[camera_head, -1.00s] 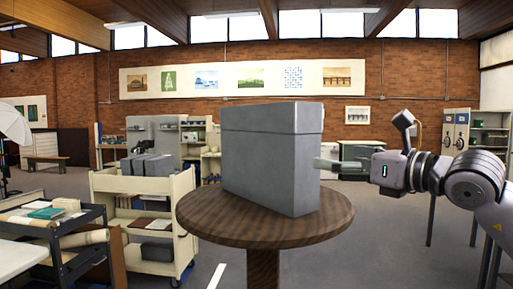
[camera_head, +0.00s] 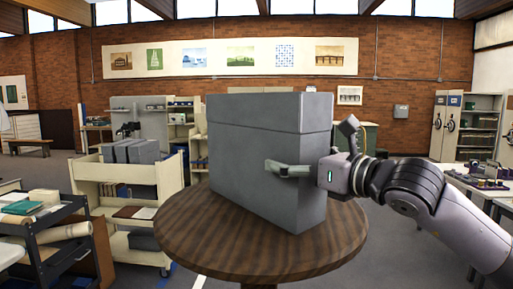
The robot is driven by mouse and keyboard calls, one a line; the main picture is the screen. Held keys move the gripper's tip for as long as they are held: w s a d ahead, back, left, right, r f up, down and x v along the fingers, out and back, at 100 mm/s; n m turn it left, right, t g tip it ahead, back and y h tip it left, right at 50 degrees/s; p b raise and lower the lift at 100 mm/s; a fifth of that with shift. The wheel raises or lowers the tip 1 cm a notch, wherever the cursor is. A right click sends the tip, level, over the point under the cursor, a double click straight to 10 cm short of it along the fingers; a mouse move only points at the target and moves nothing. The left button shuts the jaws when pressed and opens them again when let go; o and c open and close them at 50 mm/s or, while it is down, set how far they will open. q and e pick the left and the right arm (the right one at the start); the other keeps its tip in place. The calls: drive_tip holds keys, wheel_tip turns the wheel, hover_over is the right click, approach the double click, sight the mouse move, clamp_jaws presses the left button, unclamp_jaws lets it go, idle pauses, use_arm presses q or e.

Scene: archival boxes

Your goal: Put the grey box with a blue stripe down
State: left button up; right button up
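A large grey box (camera_head: 255,165) with a seam below its top stands upright over the round dark wooden table (camera_head: 190,250). Its lower edge appears to meet the tabletop. No blue stripe shows on the faces I can see. My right gripper (camera_head: 284,169) comes in from the right. My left gripper is not in view.
A dark trolley (camera_head: 50,250) with papers stands at the front left. Shelves (camera_head: 478,125) and a table with small items stand at the right. The tabletop's left part is bare.

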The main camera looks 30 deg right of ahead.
drive_tip(key=shift+s+a+r, duration=0.3)
drive_tip(key=shift+s+a, duration=0.05)
drive_tip(key=shift+s, duration=0.4)
drive_tip(key=shift+c, duration=0.8)
drive_tip(key=shift+w+d+f, duration=0.15)
drive_tip(key=shift+w+d, duration=0.05)
drive_tip(key=shift+w, duration=0.15)
drive_tip(key=c, duration=0.4)
drive_tip(key=shift+s, duration=0.15)
drive_tip(key=c, duration=1.3)
drive_tip(key=shift+r, duration=0.3)
drive_tip(key=shift+c, duration=0.7)
